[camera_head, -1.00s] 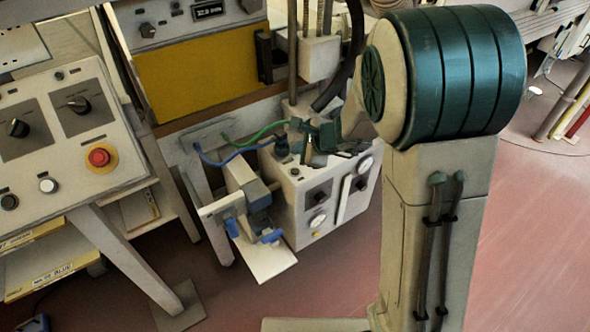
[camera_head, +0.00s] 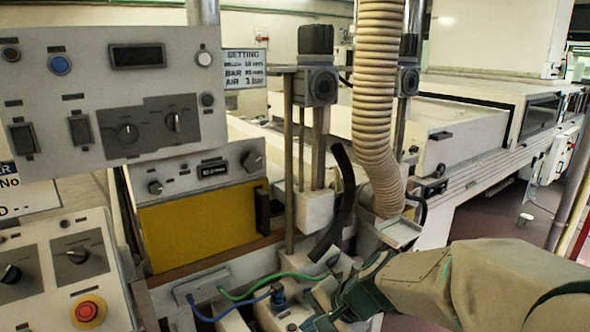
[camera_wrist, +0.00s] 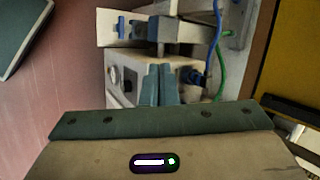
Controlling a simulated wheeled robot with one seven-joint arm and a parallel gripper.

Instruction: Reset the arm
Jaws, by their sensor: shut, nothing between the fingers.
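My gripper (camera_wrist: 158,84) shows in the wrist view with its two blue-grey fingers together and nothing between them. The fingers point at a white box with dials (camera_wrist: 190,85), which stands beyond them. I cannot tell the exact gap between fingertips and box. In the head view my arm (camera_head: 500,280) comes in from the lower right and reaches left. Its dark green hand is at the bottom edge, and the fingertips are not clearly visible there.
Blue (camera_wrist: 214,45) and green (camera_wrist: 222,75) hoses run close beside the box. A ribbed beige hose (camera_head: 377,100) hangs above my arm. Left of it are a yellow-fronted unit (camera_head: 205,225) and a panel with a red button (camera_head: 88,311). Reddish floor (camera_wrist: 70,70) is open at left in the wrist view.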

